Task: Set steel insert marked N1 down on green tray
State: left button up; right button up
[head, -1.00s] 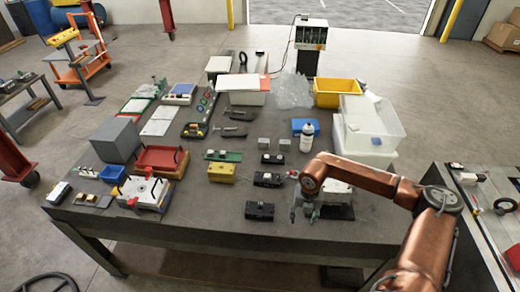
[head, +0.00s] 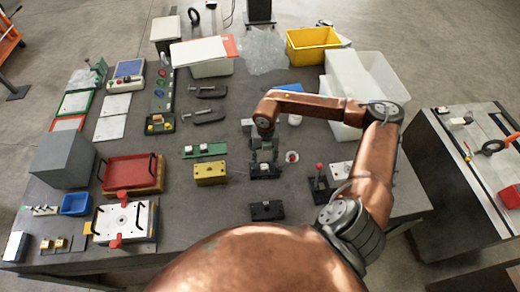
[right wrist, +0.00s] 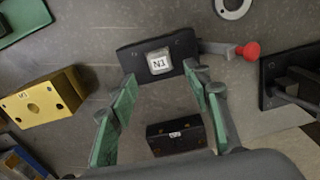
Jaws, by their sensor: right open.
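The steel insert marked N1 (right wrist: 160,62) sits in a black mould base (right wrist: 183,50) in the right wrist view. That base also shows in the head view (head: 265,174), partly hidden by my gripper. My right gripper (head: 263,155) is open and empty above it. In the right wrist view its green-padded fingers stand apart on either side, nearer the camera than the insert, and do not touch it. A green-rimmed tray (head: 59,106) with a pale surface lies at the table's left in the head view. My left gripper is not in view.
A yellow block (head: 210,173) and a green base (head: 204,150) stand left of the gripper. A black block (head: 267,210) lies in front. A red-knobbed base (head: 320,180) is to the right. A red tray (head: 132,172) and a grey block (head: 63,158) stand at left.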

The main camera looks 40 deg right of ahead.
aim_at(264, 166)
notch_tip(264, 166, down, 4)
jog(key=shift+w+f+p, duration=0.1)
jog(key=shift+w+p, duration=0.05)
jog(key=shift+p, duration=0.25)
jog(key=shift+f, duration=0.95)
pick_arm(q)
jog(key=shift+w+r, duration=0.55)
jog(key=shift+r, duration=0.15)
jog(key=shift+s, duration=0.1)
pick_arm(e)
jog(key=shift+c, duration=0.5)
jog(key=c, duration=1.1)
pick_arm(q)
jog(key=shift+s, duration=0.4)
pick_arm(e)
grip_shut()
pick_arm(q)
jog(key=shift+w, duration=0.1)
pick_arm(e)
jog(key=shift+r, duration=0.1)
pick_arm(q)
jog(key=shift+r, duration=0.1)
pick_arm(e)
jog(key=shift+r, duration=0.1)
